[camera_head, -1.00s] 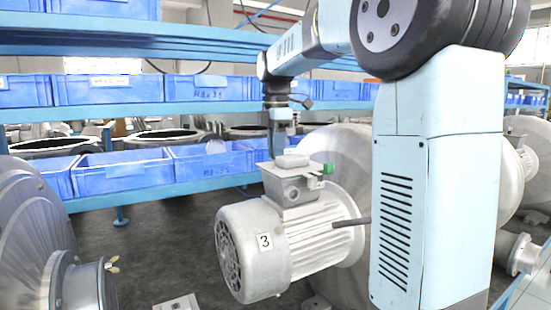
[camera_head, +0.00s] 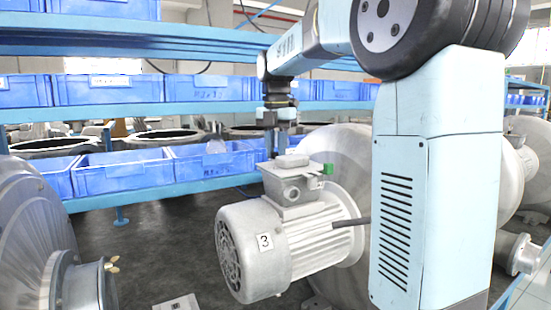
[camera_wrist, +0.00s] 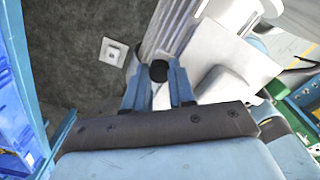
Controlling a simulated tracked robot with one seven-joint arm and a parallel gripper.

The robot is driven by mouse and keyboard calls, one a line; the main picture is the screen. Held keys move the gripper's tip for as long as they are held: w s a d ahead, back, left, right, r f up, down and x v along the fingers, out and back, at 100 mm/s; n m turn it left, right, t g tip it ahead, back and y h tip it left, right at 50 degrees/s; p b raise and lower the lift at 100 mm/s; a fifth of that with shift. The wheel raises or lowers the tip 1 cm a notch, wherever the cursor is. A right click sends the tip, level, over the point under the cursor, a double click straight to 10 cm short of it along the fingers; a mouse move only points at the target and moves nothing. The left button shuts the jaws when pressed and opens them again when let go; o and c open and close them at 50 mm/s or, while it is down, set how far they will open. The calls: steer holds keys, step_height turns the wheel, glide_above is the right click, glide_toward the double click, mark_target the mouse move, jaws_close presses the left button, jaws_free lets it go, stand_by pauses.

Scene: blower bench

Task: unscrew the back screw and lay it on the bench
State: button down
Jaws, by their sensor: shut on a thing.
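The grey motor of the blower (camera_head: 312,243), marked with a "3", stands in the middle of the head view. Its terminal box (camera_head: 290,190) sits on top, with a pale piece on it. My gripper (camera_head: 276,150) points down behind the left part of the box, its tips partly hidden. In the wrist view my gripper (camera_wrist: 158,80) has its two blue fingers close around a small dark round piece (camera_wrist: 158,71), which looks like the back screw's head. I cannot tell whether it is still in its hole. The terminal box also shows in the wrist view (camera_wrist: 222,55).
A green part (camera_head: 328,169) stands at the box's right side. Blue shelves with blue bins (camera_head: 125,172) are behind. Another blower (camera_head: 35,235) stands at the left. A small pale plate (camera_head: 178,303) lies on the dark floor in front.

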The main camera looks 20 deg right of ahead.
steer(key=c, duration=1.2)
jaws_free()
steer(key=m, duration=1.1)
steer(key=shift+m, duration=0.4)
steer(key=m, duration=0.6)
steer(key=shift+m, duration=0.4)
steer(key=m, duration=0.6)
steer(key=shift+m, duration=0.3)
steer(key=shift+c, duration=0.5)
